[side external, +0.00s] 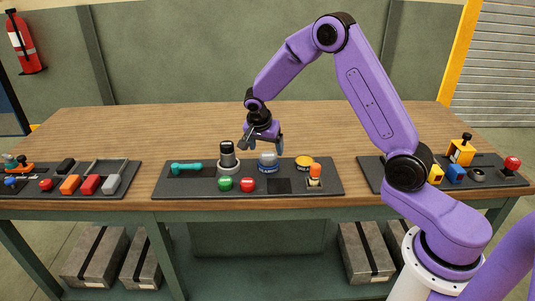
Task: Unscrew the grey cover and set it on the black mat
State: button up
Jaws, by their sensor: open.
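A grey cover (267,158) sits upright on a round blue base on the middle panel (200,192). The black mat (279,186) is a flat dark square at the front of the same panel, and it is bare. My gripper (262,146) is open and empty, pointing down just above the grey cover. Its fingers are spread to either side, and I cannot tell whether they touch the cover.
A black-topped cylinder (227,155) stands left of the cover, beside a teal handle (187,168). A yellow round part (304,162) and an orange switch (315,175) are to the right. Green (225,183) and red (247,184) buttons are in front.

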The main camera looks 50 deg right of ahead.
aim_at(266, 155)
jog(key=shift+x, duration=2.2)
jog(key=c, duration=1.3)
jog(key=shift+o, duration=0.2)
jog(key=n+t, duration=0.1)
jog(key=n, duration=0.1)
jog(key=shift+n, duration=0.3)
jog(key=n+t+y, duration=0.1)
jog(key=n, duration=0.3)
jog(key=shift+w+a+n+y, duration=0.1)
jog(key=shift+n+y, duration=0.3)
jog(key=shift+n, duration=0.1)
jog(key=shift+r, duration=0.1)
